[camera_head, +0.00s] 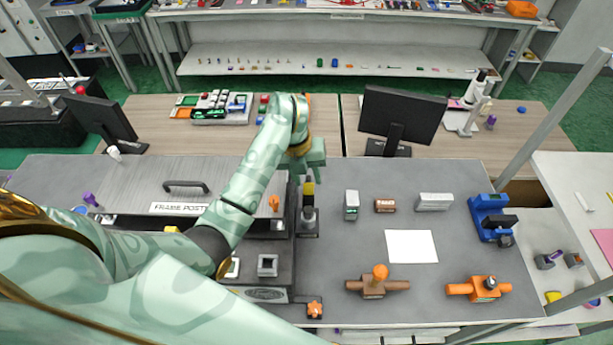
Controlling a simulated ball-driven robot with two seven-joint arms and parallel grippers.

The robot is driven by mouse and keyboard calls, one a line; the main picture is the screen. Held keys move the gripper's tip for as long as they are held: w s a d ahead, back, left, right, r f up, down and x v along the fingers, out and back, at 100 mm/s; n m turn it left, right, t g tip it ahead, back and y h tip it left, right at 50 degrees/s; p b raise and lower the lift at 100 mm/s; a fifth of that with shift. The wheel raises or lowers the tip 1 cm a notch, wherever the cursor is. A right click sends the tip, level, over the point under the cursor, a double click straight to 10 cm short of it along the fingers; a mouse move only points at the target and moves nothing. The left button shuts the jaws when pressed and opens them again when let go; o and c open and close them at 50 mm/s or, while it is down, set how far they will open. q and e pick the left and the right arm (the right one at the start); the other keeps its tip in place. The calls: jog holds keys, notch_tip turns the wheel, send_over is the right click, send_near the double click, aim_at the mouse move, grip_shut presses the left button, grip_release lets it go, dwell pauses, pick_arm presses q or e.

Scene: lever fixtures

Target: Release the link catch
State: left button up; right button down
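My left arm reaches in from the left, and its pale green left gripper (309,172) points down over a narrow dark fixture (309,218) in the middle of the bench. This fixture has a grey upright part with a yellow-topped piece (309,188), just below the fingers. It may be the link catch, but no readable label confirms this. I cannot tell whether the fingers touch it, or how far they are apart. My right gripper is out of view.
A grey "FRAME POST" panel with a handle (186,186) lies left, partly behind my arm. To the right are small blocks, a white sheet (411,246), a brown valve (377,284), an orange valve (479,288) and a blue device (490,216). A monitor (401,116) stands behind.

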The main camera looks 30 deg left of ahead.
pick_arm(q)
jog(key=shift+d+f, duration=0.1)
jog(key=shift+w, duration=0.1)
jog(key=c, duration=0.7)
jog(key=shift+o, duration=0.2)
jog(key=shift+w+a, duration=0.2)
jog(key=shift+o, duration=0.2)
jog(key=shift+w+a+f, duration=0.1)
jog(key=shift+w+a, duration=0.3)
jog(key=shift+w, duration=0.4)
jog(key=shift+w+a+f+b, duration=0.15)
jog(key=shift+w+b, duration=0.15)
jog(key=shift+c, duration=0.3)
jog(key=shift+w+a, duration=0.15)
grip_shut()
jog(key=o, duration=0.7)
grip_release()
jog(key=shift+f, duration=0.1)
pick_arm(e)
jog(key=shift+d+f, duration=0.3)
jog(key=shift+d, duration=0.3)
